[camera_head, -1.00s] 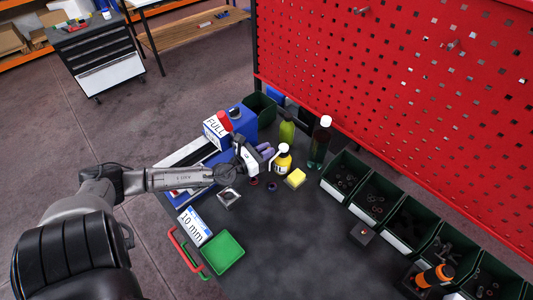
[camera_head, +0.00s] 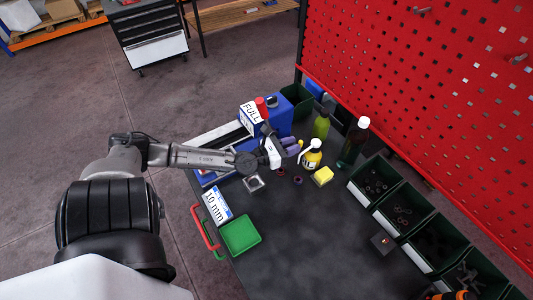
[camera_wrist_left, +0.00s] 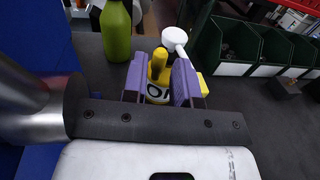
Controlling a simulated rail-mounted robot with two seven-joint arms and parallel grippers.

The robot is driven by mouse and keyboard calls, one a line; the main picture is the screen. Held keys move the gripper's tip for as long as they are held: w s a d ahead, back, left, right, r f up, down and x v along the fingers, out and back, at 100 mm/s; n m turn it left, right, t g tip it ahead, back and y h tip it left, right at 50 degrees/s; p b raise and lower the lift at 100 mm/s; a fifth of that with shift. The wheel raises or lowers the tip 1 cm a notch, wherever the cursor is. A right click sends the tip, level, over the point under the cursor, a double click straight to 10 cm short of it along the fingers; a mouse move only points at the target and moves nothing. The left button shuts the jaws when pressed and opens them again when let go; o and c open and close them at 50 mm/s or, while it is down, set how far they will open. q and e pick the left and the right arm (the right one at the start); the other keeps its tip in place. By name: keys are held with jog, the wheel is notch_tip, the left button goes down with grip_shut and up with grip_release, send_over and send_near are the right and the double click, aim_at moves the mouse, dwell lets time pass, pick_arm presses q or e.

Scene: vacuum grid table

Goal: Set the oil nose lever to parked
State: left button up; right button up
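The oil bottle (camera_head: 313,157) is yellow with a white label and a black band, and stands upright on the dark table. A white, lever-like part (camera_head: 302,147) shows at its upper left; its exact setting is hard to tell. My left gripper (camera_head: 293,147) is just left of the bottle, with purple fingers pointing towards it. In the left wrist view, the bottle's yellow top (camera_wrist_left: 158,68) shows between the parted fingers (camera_wrist_left: 160,84). A white round-ended piece (camera_wrist_left: 174,37) rises beyond the right finger, which hides its lower end. My right gripper is out of view.
A green bottle (camera_head: 321,126) and a dark bottle with a white cap (camera_head: 354,142) stand close behind. A yellow block (camera_head: 322,176) lies in front. Dark green bins (camera_head: 366,199) line the right edge. The table's middle (camera_head: 310,235) is mostly clear.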

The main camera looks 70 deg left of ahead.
pick_arm(q)
jog(key=s, duration=1.1)
jog(key=shift+d+b, duration=0.2)
jog(key=shift+b, duration=0.15)
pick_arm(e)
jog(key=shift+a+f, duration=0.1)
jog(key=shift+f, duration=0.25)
